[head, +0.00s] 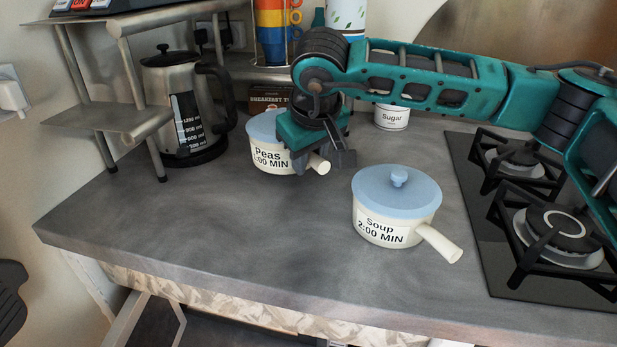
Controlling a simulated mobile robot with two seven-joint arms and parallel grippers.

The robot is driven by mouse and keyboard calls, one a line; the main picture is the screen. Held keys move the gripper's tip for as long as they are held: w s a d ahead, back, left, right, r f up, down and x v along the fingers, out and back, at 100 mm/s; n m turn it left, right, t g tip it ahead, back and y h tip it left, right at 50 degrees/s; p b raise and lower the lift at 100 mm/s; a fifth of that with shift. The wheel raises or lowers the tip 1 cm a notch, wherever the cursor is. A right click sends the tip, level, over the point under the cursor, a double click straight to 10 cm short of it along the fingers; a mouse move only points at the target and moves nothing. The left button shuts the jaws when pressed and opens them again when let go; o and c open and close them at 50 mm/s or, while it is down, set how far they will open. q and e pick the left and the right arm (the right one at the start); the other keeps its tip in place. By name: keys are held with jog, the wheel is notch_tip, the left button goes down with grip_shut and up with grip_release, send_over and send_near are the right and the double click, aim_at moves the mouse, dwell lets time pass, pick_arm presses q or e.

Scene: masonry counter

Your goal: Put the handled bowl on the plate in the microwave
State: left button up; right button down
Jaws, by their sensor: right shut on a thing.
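A cream handled bowl with a blue lid, labelled "Peas 1:00 MIN" (263,157), stands at the back of the counter. My right gripper (322,163) is at its right side, shut on it near the short handle. It hides part of the lid and side, so the exact grip is not clear. A second handled bowl, labelled "Soup 2:00 MIN" (385,233), stands closer to the front right. Its blue lid is on and its handle points to the lower right. The plate and microwave cannot be made out. My left gripper is not in view.
A gas hob (540,215) is at the right. A steel kettle (187,105) stands by a metal shelf (105,118) at the left. A sugar pot (392,118) and stacked colored cups (272,30) are behind. The front left counter (200,235) is clear.

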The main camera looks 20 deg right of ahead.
jog(key=shift+f, duration=1.9)
jog(key=shift+f+b, duration=0.2)
jog(key=shift+b, duration=0.2)
jog(key=c, duration=0.9)
grip_release()
jog(key=shift+o, duration=0.2)
